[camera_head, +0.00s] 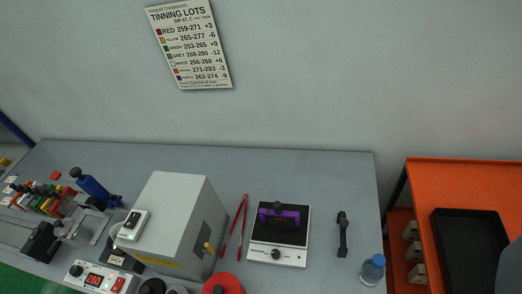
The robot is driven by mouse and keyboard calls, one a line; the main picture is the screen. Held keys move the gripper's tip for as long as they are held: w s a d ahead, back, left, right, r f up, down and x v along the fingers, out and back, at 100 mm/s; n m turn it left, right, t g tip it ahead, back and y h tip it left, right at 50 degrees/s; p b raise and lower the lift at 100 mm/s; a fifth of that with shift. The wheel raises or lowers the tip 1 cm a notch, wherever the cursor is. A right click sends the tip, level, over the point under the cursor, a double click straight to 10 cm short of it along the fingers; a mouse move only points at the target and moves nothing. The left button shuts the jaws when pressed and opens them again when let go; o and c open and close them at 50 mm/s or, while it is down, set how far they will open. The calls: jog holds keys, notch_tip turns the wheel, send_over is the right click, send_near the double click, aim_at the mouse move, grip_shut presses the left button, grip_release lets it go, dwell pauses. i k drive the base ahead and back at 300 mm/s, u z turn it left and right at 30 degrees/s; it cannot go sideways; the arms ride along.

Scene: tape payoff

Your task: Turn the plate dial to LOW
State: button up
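A white plate unit with a dark top (297,232) stands on the grey bench, right of the middle. Its dark round dial (276,254) is on the white front panel. The marks around the dial are too small to read, so I cannot tell its setting. A purple object with a black part (290,216) is on the dark top. My gripper is not in view.
Left of the plate are red tongs (238,226), a red round object (222,284) and a large grey box (172,222). A white unit (97,279) has a red display. To the right are a black tool (342,234), a blue-capped bottle (372,269) and an orange bench (460,172) with a black tray (440,247).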

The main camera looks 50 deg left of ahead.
aim_at(276, 253)
jog(key=k, duration=1.5)
jog(key=u, duration=0.6)
jog(key=i, duration=1)
jog(key=z, duration=0.05)
